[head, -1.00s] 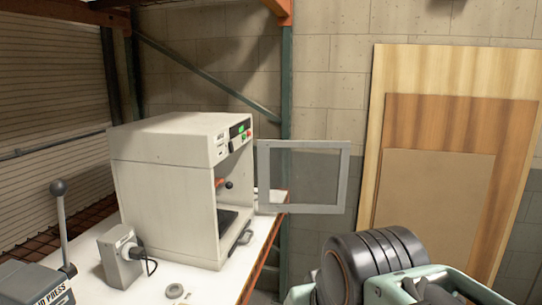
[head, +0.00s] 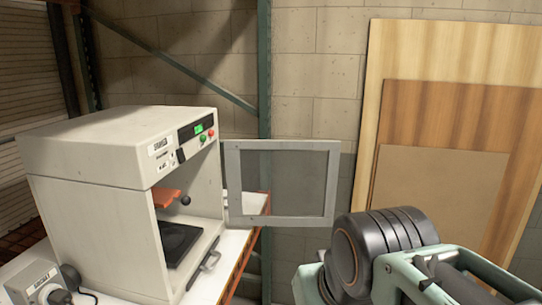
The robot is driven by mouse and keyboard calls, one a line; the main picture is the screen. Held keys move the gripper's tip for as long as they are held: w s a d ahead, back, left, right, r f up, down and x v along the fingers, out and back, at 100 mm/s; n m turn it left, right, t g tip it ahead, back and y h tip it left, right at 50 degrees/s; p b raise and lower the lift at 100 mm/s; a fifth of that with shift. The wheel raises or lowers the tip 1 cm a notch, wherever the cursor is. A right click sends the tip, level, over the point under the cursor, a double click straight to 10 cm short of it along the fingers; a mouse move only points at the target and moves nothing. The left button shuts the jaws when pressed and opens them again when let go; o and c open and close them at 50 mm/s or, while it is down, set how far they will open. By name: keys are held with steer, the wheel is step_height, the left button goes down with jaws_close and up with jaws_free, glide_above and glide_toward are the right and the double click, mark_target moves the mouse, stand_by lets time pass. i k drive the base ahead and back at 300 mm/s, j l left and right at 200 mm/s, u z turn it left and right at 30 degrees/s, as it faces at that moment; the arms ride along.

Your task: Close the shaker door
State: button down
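The shaker (head: 95,160) is a white box on the bench at the left of the head view. Its front faces right and is open, showing a dark plate (head: 181,243) and an orange part with a black knob (head: 185,200) inside. The shaker door (head: 232,190) is a grey-framed clear panel, swung wide open and standing out to the right from the far side of the opening. My arm shows at the lower right, apart from the door. My gripper's fingers are not in view.
The white bench (head: 233,246) has an orange front edge. A grey device with a cable (head: 38,283) stands at the lower left. A green rack post (head: 264,80) rises behind the door. Wooden boards (head: 455,60) lean on the block wall at the right.

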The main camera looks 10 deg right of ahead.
mark_target(232, 154)
steer(key=i+l, duration=0.3)
steer(key=i+l+z, duration=0.1)
steer(key=i+l, duration=0.15)
steer(key=i, duration=0.25)
